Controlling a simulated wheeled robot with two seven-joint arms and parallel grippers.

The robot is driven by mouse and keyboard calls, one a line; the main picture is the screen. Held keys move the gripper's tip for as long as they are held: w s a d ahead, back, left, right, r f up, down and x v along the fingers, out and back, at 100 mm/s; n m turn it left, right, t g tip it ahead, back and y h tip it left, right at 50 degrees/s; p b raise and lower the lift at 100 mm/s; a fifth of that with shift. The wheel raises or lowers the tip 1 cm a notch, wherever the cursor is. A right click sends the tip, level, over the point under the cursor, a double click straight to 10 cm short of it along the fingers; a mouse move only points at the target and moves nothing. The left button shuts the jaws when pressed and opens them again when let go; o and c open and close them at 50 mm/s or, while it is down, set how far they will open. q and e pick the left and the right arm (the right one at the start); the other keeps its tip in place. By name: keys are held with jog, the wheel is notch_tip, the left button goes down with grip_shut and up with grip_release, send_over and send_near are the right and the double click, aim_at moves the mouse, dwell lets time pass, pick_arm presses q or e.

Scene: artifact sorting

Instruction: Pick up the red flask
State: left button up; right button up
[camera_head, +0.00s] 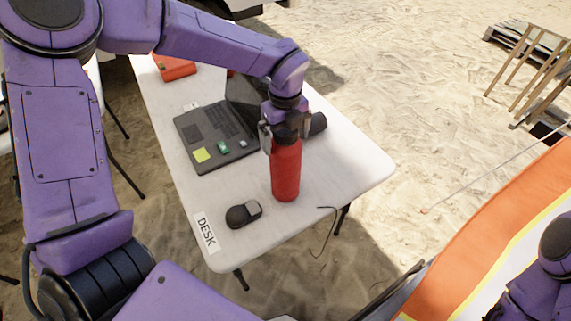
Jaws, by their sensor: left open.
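The red flask (286,172) stands upright on the white desk (340,172), near its right end. It has a dark cap at the top. My left gripper (282,140) is right above the flask and points down, with its fingers around the level of the cap. The jaws are open; whether a finger touches the flask I cannot tell. Part of the cap is hidden by the gripper. Of my right arm only a purple part shows at the lower right edge, and its gripper is out of the picture.
A laptop (215,135) with small coloured items on it stands left of the flask. A dark mouse-like object (243,214) lies in front, by the DESK label (206,233). A black cylinder (317,124) lies behind the flask. A red box (174,67) is at the far end. The desk's right corner is clear.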

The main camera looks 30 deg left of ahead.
pick_arm(q)
jog(key=shift+w+f, duration=0.1)
jog(key=shift+f, duration=0.3)
jog(key=shift+r, duration=0.1)
jog(key=c, duration=1.7)
